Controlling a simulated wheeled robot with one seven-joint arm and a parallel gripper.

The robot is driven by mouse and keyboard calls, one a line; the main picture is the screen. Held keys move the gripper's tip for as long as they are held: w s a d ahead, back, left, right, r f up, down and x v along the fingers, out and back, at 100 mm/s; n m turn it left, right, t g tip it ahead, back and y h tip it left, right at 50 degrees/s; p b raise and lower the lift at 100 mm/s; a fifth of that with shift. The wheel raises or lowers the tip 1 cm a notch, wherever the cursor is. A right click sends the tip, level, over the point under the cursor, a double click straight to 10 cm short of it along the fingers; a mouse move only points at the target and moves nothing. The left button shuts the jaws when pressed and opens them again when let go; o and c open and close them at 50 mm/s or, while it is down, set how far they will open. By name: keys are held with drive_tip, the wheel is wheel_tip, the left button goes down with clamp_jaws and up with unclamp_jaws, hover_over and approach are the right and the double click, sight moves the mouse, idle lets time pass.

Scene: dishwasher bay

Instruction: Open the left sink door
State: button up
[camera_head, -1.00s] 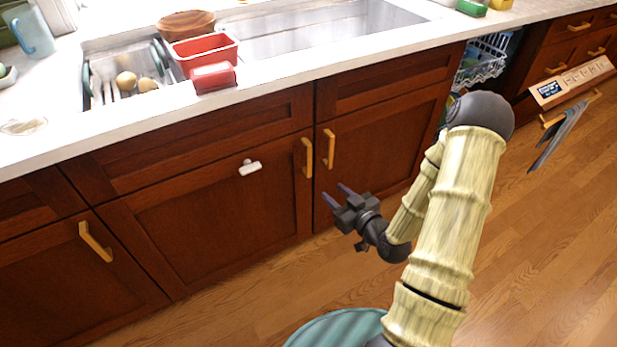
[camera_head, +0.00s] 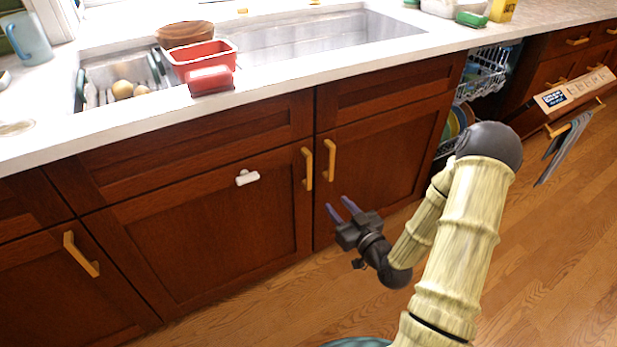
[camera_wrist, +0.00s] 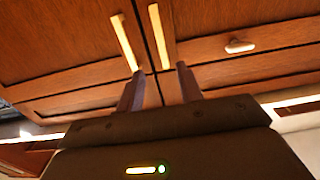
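The left sink door (camera_head: 225,235) is dark red-brown wood and looks closed below the sink. Its upright brass handle (camera_head: 307,168) is near its right edge, and also shows in the wrist view (camera_wrist: 162,35). The right sink door (camera_head: 385,150) beside it looks closed, with its own brass handle (camera_head: 329,160), also in the wrist view (camera_wrist: 125,42). My gripper (camera_head: 337,204) is open and empty, in front of the doors and appearing just below and right of the handles. In the wrist view, its two fingers (camera_wrist: 160,72) are apart and point toward the handles.
A white latch-like piece (camera_head: 248,177) is on the left door's upper part. A red tub (camera_head: 205,60) sits at the sink's edge. The dishwasher (camera_head: 575,90) is open at right, with a towel (camera_head: 565,140) on its door. Wood floor (camera_head: 540,260) is clear.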

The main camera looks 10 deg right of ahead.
sight(310, 173)
drive_tip(key=b+x, duration=0.4)
drive_tip(key=x, duration=1.2)
drive_tip(key=shift+b, duration=0.4)
clamp_jaws()
